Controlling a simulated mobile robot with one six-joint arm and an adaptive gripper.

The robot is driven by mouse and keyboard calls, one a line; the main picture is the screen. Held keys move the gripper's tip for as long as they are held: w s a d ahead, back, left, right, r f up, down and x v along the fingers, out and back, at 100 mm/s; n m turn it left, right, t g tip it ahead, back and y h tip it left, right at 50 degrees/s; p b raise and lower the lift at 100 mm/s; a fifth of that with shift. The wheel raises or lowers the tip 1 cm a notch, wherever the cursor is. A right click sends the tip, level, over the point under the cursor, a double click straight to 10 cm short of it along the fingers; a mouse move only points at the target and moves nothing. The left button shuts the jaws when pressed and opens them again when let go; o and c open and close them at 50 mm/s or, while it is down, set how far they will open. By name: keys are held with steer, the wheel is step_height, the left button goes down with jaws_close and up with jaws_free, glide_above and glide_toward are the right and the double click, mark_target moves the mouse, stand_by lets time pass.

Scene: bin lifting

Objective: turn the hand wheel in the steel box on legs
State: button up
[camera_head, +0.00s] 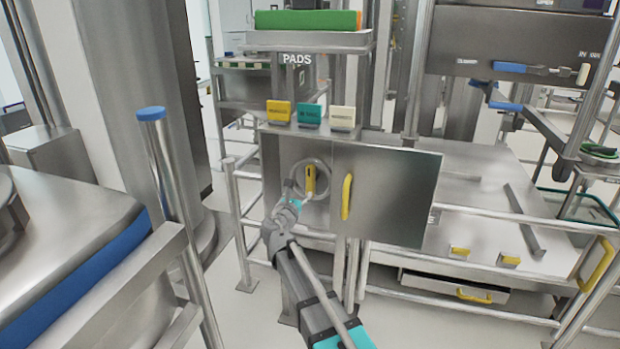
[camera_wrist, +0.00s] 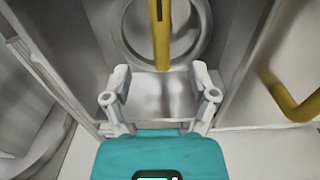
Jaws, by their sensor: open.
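The steel box on legs (camera_head: 270,165) stands at mid-picture in the head view, its door (camera_head: 395,190) swung open to the right. Inside is the hand wheel (camera_head: 325,166), a grey ring with a yellow bar (camera_head: 310,180) across it. In the wrist view, the wheel (camera_wrist: 200,40) fills the upper middle, and the yellow bar (camera_wrist: 162,40) hangs down toward the gap between my fingers. My gripper (camera_head: 300,195) is at the box opening, in front of the wheel's lower left. In the wrist view, my gripper (camera_wrist: 160,82) is open and empty, fingers spread. I cannot tell if it touches the wheel.
The door's yellow handle (camera_head: 347,197) is close on the right; it also shows in the wrist view (camera_wrist: 290,98). Yellow, teal and cream blocks (camera_head: 308,115) sit above the box. Steel rails (camera_head: 240,220) stand left of it. A blue-capped post (camera_head: 165,160) stands further left.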

mark_target(309, 179)
steer(key=x, duration=1.1)
steer(key=shift+w+d, duration=0.15)
steer(key=shift+w, duration=0.1)
jaws_close()
